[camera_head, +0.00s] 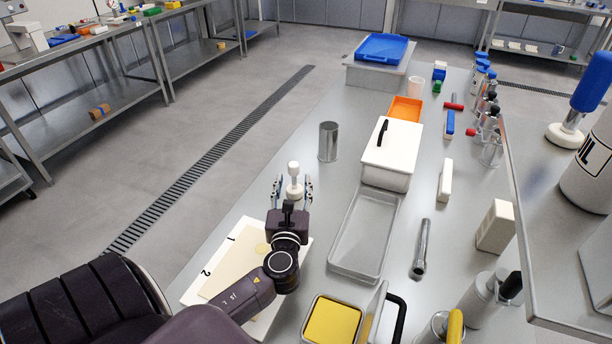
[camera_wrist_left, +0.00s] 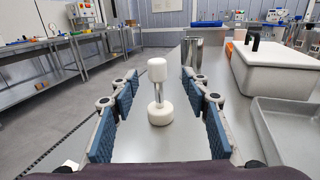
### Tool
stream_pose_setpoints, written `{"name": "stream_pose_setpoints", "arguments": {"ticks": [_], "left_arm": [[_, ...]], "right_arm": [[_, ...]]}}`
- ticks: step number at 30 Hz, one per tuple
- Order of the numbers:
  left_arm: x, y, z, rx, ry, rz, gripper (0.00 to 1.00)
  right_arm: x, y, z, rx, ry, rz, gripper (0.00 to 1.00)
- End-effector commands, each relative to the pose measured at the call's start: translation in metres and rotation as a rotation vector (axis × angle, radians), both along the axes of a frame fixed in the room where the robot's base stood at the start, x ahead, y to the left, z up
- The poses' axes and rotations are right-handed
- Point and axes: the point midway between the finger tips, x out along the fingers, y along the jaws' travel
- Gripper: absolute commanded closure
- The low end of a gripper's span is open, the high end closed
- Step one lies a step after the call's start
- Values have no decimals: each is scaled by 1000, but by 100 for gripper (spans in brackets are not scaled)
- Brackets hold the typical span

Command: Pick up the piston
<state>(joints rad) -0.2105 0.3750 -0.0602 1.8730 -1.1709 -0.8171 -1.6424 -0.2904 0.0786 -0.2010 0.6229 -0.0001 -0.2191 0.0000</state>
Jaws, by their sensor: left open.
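The piston is a white piece with a knob on top, a thin metal stem and a round white base. It stands upright on the steel table in the head view (camera_head: 294,182), and it also shows in the left wrist view (camera_wrist_left: 158,92). My left gripper (camera_head: 292,188) is open, with one finger on each side of the piston. In the left wrist view the blue finger pads (camera_wrist_left: 160,115) are apart, and gaps show between them and the piston. My right gripper is not in view.
A metal cylinder (camera_head: 328,141) stands beyond the piston. A white lidded box (camera_head: 391,155) and an empty metal tray (camera_head: 345,262) are to the right. A numbered white board (camera_head: 196,290) lies under my left arm. The table's left edge is close by.

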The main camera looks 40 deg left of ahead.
Motion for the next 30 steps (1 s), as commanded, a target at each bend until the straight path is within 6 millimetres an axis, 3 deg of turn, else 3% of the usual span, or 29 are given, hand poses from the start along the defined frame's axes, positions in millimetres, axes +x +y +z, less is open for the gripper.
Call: {"name": "stream_pose_setpoints", "arguments": {"ticks": [5, 14, 19, 26, 30], "left_arm": [[14, 9, 1, 1, -2, 4, 57], [44, 34, -4, 0, -1, 5, 57], [58, 45, -5, -2, -1, 4, 57], [60, 46, -5, -2, -1, 3, 57], [60, 46, -5, -2, 0, 3, 69]], "right_arm": [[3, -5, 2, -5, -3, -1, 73], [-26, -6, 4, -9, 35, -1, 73], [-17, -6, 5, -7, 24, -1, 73], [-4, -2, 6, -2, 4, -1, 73], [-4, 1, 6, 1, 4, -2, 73]]}}
